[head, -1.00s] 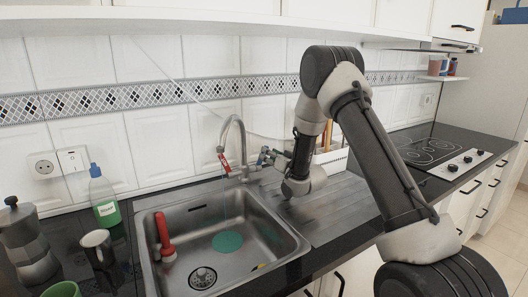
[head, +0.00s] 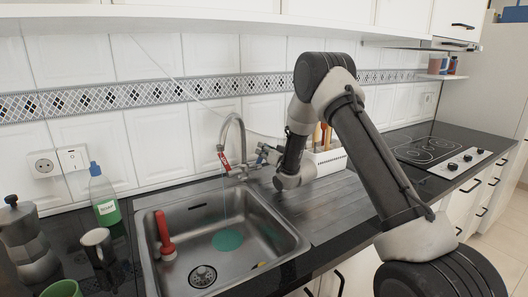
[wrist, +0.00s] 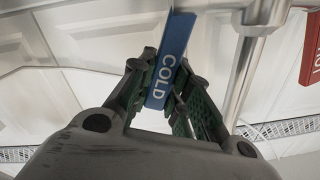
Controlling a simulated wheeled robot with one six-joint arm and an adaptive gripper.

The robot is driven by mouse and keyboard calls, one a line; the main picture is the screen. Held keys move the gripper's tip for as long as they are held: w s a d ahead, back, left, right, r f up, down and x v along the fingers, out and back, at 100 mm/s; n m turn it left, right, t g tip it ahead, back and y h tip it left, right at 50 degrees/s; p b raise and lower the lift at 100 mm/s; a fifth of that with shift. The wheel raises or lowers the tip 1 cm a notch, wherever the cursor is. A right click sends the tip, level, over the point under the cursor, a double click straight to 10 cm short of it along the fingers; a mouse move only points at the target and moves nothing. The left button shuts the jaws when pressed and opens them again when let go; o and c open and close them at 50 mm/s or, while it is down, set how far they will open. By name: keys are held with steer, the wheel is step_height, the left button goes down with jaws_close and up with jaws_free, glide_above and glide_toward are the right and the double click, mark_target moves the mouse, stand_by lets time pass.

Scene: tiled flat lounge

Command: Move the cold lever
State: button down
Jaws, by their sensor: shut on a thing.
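The cold lever (wrist: 169,58) is a blue plate with white COLD lettering, beside the metal tap pipe in the wrist view. My gripper (wrist: 166,76) is shut on it, with one green-grey finger on each side. In the head view my gripper (head: 260,158) is at the right side of the tap (head: 241,135), above the sink's back edge. The lever is too small there to make out well. The red hot lever (wrist: 311,52) is at the right edge of the wrist view, apart from my gripper. It also shows in the head view (head: 223,158).
A thin pale line hangs below the spout. A soap bottle (head: 104,200), moka pot (head: 28,240) and mug (head: 97,245) stand left. The drainboard (head: 335,205) is clear.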

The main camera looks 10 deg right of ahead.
steer(key=shift+s+d+t+y, duration=0.15)
steer(key=shift+s+t+y, duration=0.2)
steer(key=shift+t, duration=0.35)
steer(key=c, duration=1.3)
jaws_free()
step_height(320, 180, up, 10)
steer(key=shift+f, duration=0.1)
